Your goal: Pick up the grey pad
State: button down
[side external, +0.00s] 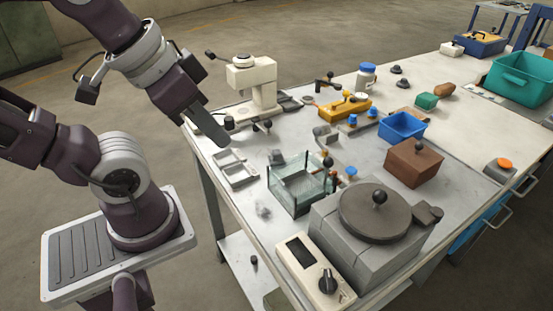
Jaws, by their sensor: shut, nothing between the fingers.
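My gripper (221,139) is at the upper left of the table, above its left edge near the white press. It points down and to the right, and its fingers are together with nothing visible between them. A small rough grey pad-like piece (263,209) lies on the table in front of the clear glass box, apart from my gripper. A small dark grey block (276,157) sits behind the glass box. I cannot tell for certain which of these is the grey pad.
A light divided tray (235,169) lies below my gripper. The white press (252,85) stands behind it. The glass box (300,187), grey furnace block (362,245) with round lid (375,215), and control box (310,268) crowd the front. A blue bin (402,128) and brown box (414,163) stand right.

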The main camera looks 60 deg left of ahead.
jog(key=c, duration=2.2)
grip_release()
jog(key=c, duration=0.8)
grip_release()
jog(key=shift+o, duration=0.2)
jog(key=n+g, duration=0.6)
jog(key=n, duration=0.8)
send_over(276, 152)
jog(key=f, duration=1.8)
jog(key=shift+s+f, duration=0.15)
jog(key=shift+s, duration=0.05)
jog(key=f, duration=0.7)
jog(key=shift+w+f, duration=0.25)
jog(key=shift+w, duration=0.05)
